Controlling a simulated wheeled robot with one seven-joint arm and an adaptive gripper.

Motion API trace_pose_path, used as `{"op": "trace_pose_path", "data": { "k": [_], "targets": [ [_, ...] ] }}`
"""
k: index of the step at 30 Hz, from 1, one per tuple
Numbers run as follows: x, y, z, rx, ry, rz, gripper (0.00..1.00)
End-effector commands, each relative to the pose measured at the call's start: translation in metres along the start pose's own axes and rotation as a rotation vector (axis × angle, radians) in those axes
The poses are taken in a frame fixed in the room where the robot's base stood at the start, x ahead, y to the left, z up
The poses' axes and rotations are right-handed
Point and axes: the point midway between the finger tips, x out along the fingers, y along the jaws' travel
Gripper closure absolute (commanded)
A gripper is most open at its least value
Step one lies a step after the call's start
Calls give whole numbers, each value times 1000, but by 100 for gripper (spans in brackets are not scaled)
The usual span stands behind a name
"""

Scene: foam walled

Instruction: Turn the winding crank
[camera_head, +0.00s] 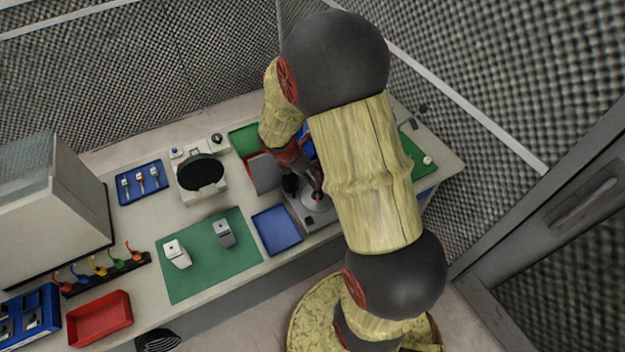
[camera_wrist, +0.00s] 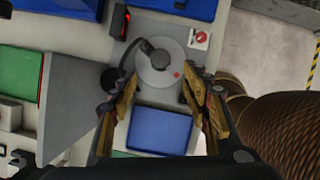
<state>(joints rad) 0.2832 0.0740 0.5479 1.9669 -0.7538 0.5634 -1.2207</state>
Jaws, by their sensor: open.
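The winding crank (camera_wrist: 146,46) is a dark arm on a round light grey disc (camera_wrist: 163,80) with a small red dot. A black round knob (camera_wrist: 112,77) shows left of the disc, beside my left finger; whether they touch I cannot tell. In the head view the disc (camera_head: 316,201) and the black knob (camera_head: 290,184) are partly covered by my arm. My gripper (camera_wrist: 158,82) is open, with its two wood-coloured fingers on either side of the disc's near edge and nothing seen between them. Its height above the disc is unclear.
A blue tray (camera_head: 277,230) lies just in front of the crank unit. A grey slanted panel (camera_head: 264,172) stands to its left. A green mat (camera_head: 205,280) with two small devices, a red tray (camera_head: 100,318) and a round black-topped device (camera_head: 200,172) are farther left.

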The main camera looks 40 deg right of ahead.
Motion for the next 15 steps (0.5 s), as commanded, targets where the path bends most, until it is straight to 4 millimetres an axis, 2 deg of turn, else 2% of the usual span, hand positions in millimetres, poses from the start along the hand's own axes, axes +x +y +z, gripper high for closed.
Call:
{"op": "trace_pose_path", "data": {
  "k": [1,6,15],
  "targets": [
    [-8,1,0,0,-1,2,53],
    [-22,0,0,0,0,1,53],
    [-24,0,0,-1,0,-1,53]
  ]
}}
